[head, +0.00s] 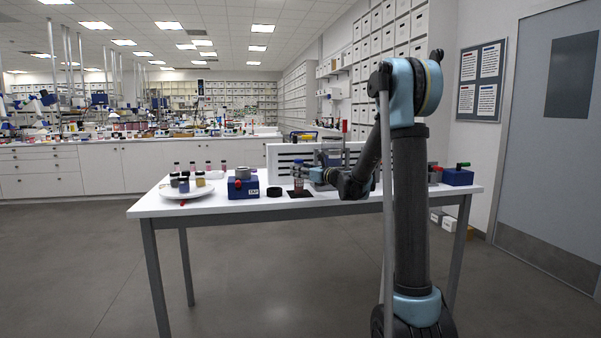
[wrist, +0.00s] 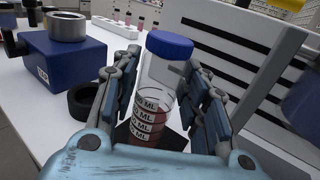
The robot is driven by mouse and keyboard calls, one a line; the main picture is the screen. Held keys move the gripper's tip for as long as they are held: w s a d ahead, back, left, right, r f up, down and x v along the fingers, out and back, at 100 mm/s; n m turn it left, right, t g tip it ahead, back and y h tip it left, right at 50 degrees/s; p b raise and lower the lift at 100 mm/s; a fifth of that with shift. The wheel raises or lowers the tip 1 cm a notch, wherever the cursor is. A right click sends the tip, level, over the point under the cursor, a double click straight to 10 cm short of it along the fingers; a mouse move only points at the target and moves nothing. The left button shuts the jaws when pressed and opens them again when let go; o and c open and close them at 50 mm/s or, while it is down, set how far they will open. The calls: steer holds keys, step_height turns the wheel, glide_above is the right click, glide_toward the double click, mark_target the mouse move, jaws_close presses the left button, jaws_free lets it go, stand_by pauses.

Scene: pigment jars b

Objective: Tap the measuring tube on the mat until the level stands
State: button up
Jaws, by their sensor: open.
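The measuring tube (wrist: 157,90) is clear with a blue cap, mL marks and red pigment in its lower part; it stands upright in the wrist view. In the head view the tube (head: 299,184) stands over the small dark mat (head: 300,194). My gripper (wrist: 163,85) is open, with one finger on each side of the tube. The tube's base is hidden by my gripper's body, and I cannot tell how level the red powder's top is.
Left of the mat are a black ring (head: 274,192), a blue tap device (head: 243,187) with a metal cup, and a white plate (head: 186,189) with jars. Several small jars stand behind. A white slotted panel (wrist: 250,75) stands close behind and right of the tube.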

steer(key=c, duration=0.8)
steer(key=shift+r, duration=0.6)
